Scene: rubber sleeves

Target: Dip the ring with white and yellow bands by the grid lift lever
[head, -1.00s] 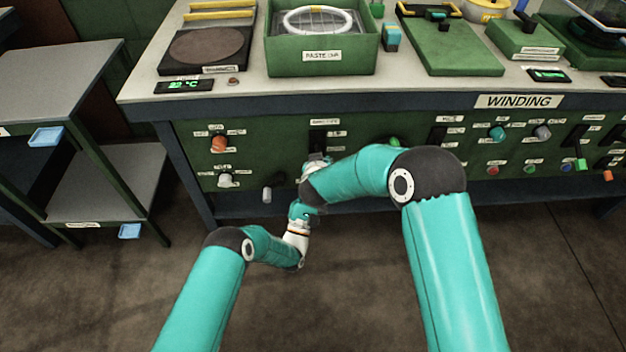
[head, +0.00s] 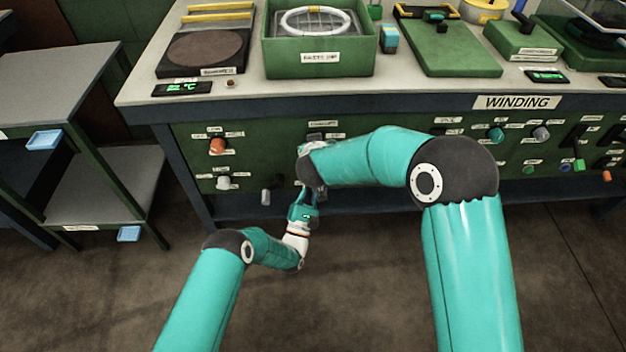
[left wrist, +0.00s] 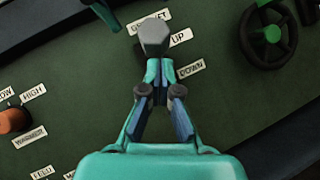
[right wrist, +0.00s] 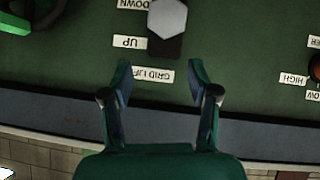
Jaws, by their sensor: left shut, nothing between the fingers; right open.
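The white ring with yellow bands (head: 284,24) lies flat on a wire grid inside the green paste box (head: 320,71) on the bench. The grid lift lever has a grey hexagonal knob, seen in the left wrist view (left wrist: 154,33) and in the right wrist view (right wrist: 167,18). My right arm hides the lever in the head view.
An orange knob (head: 217,145) and a pale knob (head: 223,183) sit left of the lever. More controls fill the panel's right. A shelf unit (head: 100,187) stands at the left.

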